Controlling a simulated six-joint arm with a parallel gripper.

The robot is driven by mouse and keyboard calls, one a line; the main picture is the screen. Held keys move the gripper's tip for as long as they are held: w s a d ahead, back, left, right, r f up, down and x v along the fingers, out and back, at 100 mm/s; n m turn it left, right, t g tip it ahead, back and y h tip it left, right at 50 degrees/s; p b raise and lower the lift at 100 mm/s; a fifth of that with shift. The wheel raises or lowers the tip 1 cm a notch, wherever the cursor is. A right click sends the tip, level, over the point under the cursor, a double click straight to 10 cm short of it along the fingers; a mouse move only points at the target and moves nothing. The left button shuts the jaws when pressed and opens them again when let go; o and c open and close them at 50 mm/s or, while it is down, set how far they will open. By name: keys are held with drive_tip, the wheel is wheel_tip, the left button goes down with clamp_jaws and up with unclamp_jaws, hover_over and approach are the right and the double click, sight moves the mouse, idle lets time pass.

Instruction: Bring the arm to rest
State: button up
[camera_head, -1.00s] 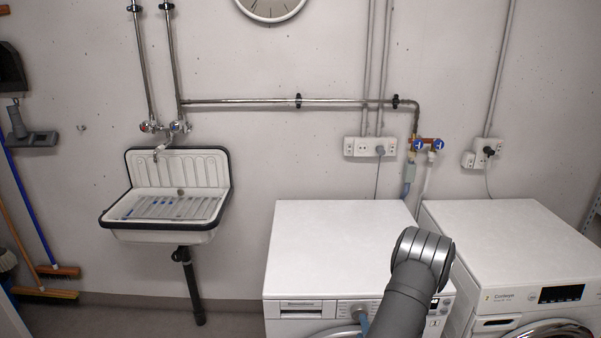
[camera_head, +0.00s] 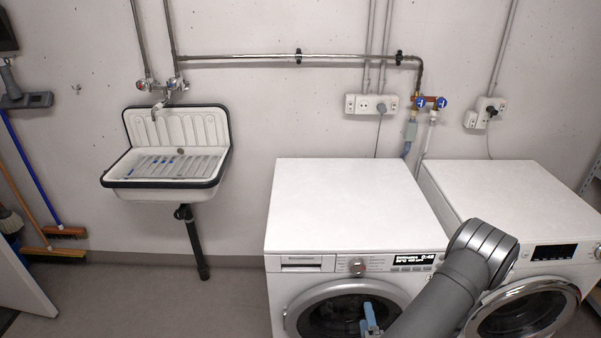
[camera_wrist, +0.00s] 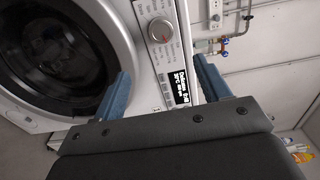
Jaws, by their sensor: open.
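My gripper shows in the wrist view (camera_wrist: 160,82) with its two blue fingers spread wide and nothing between them. In the head view one blue finger (camera_head: 369,318) shows low in front of the left washing machine's door. The left washing machine (camera_head: 350,210) is white, its round door (camera_head: 345,305) looks shut, and its display (camera_head: 414,258) is lit. In the wrist view its dial (camera_wrist: 161,30) and lit display (camera_wrist: 182,85) lie beyond my fingers. My grey arm covers the machine's lower right part.
Pipes and sockets (camera_head: 371,105) run along the wall. The floor (camera_head: 130,300) left of the machines is clear.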

sight(358, 270)
drive_tip(key=w, duration=1.6)
drive_tip(key=shift+w+r, duration=0.1)
drive_tip(key=shift+w, duration=0.2)
drive_tip(key=shift+s+n, duration=0.15)
drive_tip(key=shift+n, duration=0.35)
drive_tip(key=n, duration=1.1)
drive_tip(key=shift+d+f+n, duration=0.1)
drive_tip(key=shift+f+n, duration=0.1)
drive_tip(key=shift+n, duration=0.2)
